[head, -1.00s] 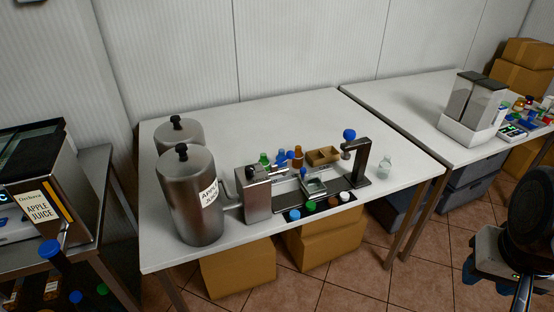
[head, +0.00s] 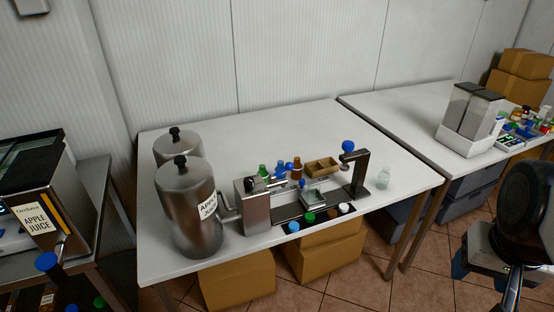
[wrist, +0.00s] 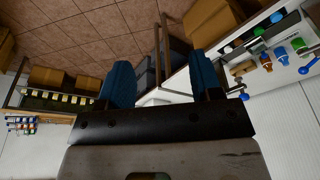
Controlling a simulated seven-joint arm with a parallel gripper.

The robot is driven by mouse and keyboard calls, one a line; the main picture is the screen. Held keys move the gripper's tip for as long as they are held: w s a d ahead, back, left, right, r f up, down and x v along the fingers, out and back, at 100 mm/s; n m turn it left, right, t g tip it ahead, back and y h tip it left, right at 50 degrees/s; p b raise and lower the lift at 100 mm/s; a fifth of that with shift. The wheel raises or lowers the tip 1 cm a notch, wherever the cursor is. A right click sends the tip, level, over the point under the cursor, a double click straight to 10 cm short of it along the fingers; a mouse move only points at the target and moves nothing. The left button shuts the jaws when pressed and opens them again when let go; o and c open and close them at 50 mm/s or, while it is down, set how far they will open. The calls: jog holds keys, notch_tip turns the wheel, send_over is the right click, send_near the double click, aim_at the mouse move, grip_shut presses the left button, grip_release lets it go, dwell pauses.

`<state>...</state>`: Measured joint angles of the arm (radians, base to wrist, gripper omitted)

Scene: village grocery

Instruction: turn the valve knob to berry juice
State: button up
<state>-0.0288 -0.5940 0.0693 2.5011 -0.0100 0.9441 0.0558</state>
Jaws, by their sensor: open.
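The steel valve box (head: 256,208) stands on the white table in front of two steel tanks, with a small black knob (head: 249,184) at its top. Its pointing direction is too small to read. The front tank (head: 185,215) carries an apple juice label (head: 208,207); the rear tank (head: 176,143) is partly hidden and shows no readable label. My gripper (wrist: 162,80) shows in the wrist view with two blue fingers wide apart and nothing between them.
Bottles, a wooden tray (head: 321,167) and a filling stand (head: 358,175) with a blue ball knob crowd the table beside the valve box. A juice machine (head: 40,205) is at left. The table's back right is clear.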

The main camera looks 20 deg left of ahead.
jog(key=w+a+r, duration=0.2)
jog(key=w+a, duration=0.8)
jog(key=w, duration=0.1)
jog(key=g, duration=0.3)
send_over(249, 179)
jog(key=shift+m, duration=0.3)
notch_tip(249, 179, down, 9)
jog(key=shift+r, duration=0.2)
jog(key=shift+f, duration=3.9)
jog(key=shift+c, duration=0.2)
